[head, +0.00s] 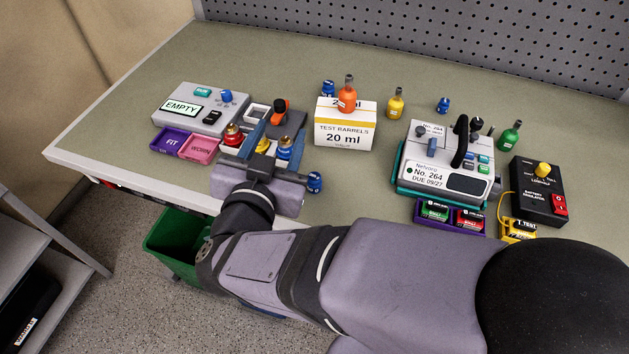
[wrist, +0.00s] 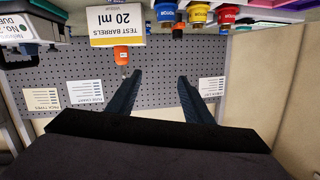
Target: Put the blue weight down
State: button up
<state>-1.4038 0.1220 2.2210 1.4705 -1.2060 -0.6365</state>
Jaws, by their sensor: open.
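My gripper (head: 280,130) is low over the front left of the bench, its fingers spread and pointing away from the camera. The wrist view shows nothing held between the fingertips (wrist: 160,76). A blue weight (head: 284,149) shows beside the right finger, partly hidden by it. Another small blue piece (head: 315,183) stands near the bench's front edge, right of my gripper. The wrist view shows a blue weight (wrist: 165,12) at its top edge, clear of the fingers. I cannot tell which blue piece the task means.
A yellow weight (head: 263,144) and a red weight (head: 232,135) stand by the left finger. The white test barrels box (head: 345,135) is to the right. Purple (head: 171,141) and pink (head: 199,148) trays lie left. A green bin (head: 175,240) is below the bench edge.

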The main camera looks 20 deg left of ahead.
jog(key=s+a+r+g+y, duration=0.25)
jog(key=a+g+y, duration=0.4)
jog(key=a, duration=1.05)
jog(key=s+a+n+g+y, duration=0.2)
jog(key=s+a+y, duration=0.2)
jog(key=a, duration=0.2)
jog(key=m+g+h+b, duration=0.2)
jog(key=m+g+h, duration=0.2)
jog(key=m+h, duration=0.95)
send_near(314, 177)
jog(key=shift+w+d+f+n+h, duration=0.1)
jog(key=shift+w+f+n+h, duration=0.3)
jog(key=shift+f, duration=1.25)
jog(key=shift+w+d+f+n+h, duration=0.1)
jog(key=shift+w+f+n+h, duration=0.35)
jog(key=shift+f, duration=1.15)
jog(key=shift+w+d+f+n+h, duration=0.15)
jog(key=shift+w+f+h, duration=0.4)
jog(key=shift+f, duration=1.1)
jog(key=shift+a, duration=0.1)
